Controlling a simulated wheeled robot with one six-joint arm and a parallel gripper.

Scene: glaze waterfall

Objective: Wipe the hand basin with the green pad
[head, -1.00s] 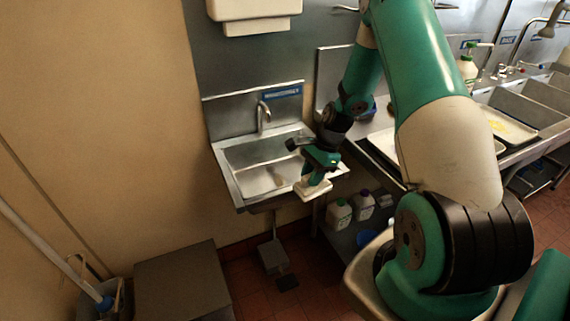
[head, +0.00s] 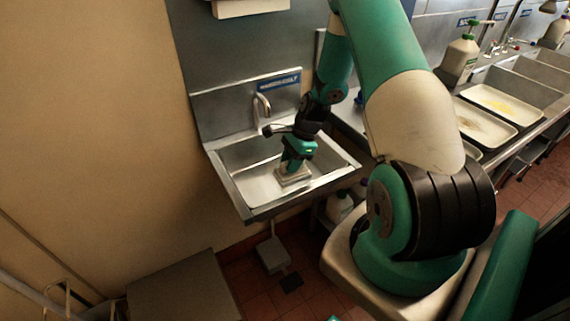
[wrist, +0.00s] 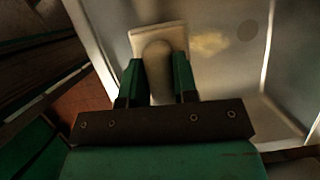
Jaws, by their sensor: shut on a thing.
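The hand basin (head: 256,190) is a steel sink on the wall with a curved tap (head: 262,104). My gripper (head: 293,163) is inside it, pointing down, shut on the knob of a flat pad (head: 292,178). The pad looks pale cream, not green; the fingers are green. In the wrist view the pad (wrist: 143,40) lies beyond my fingertips (wrist: 157,62), with its knob between them. It appears low over or on the basin floor; contact is not clear. A yellowish smear (wrist: 208,43) lies on the floor right of the pad, near a dark round drain (wrist: 248,29).
A white dispenser (head: 250,6) hangs above the basin. To the right is a counter with trays (head: 488,126), deeper sinks (head: 520,88) and a pump bottle (head: 460,58). A grey box (head: 185,290) stands below left. Bottles (head: 340,205) stand under the counter.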

